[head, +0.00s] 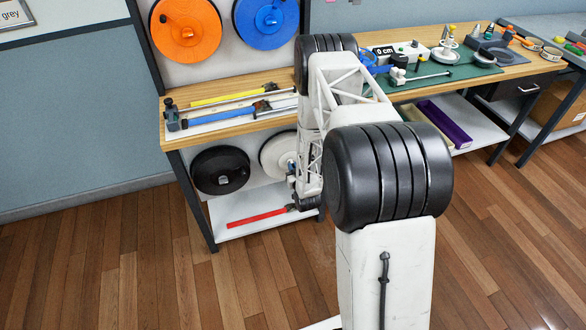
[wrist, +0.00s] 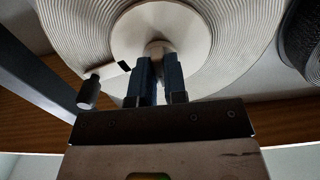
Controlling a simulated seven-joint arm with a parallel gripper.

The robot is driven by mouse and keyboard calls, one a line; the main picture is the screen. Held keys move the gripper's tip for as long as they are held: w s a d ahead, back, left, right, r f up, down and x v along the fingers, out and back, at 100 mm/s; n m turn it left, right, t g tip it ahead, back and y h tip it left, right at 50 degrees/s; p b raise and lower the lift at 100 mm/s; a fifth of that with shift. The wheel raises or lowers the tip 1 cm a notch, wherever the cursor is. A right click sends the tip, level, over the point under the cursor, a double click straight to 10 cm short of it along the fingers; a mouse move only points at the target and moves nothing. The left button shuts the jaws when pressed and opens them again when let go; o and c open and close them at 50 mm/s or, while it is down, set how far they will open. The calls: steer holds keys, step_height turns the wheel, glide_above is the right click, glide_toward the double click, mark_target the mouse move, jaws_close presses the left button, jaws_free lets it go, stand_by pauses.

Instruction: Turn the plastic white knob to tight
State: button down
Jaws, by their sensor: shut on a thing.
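The white reel (wrist: 240,30) fills the upper wrist view, with a pale round hub at its middle. A small white knob (wrist: 157,47) sits at the hub's centre. My gripper (wrist: 160,62) has its two blue fingers close together at the hub, shut on the white knob, which is mostly hidden between the fingertips. In the head view the white reel (head: 273,153) hangs under the bench, partly covered by my arm. The knob and fingertips are too small to make out there.
A crank handle (wrist: 88,92) sticks out left of my fingers. A black reel (head: 220,170) hangs beside the white one. Below is a shelf (head: 235,229) with a red bar (head: 257,218). Orange (head: 186,28) and blue (head: 266,20) reels hang above the bench (head: 210,122).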

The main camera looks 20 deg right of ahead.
steer(key=shift+m, duration=0.5)
steer(key=m, duration=1.7)
steer(key=shift+a+r, duration=0.1)
stand_by(0.4)
steer(key=c, duration=1.2)
jaws_free()
steer(key=shift+o, duration=0.2)
steer(key=shift+s, duration=0.15)
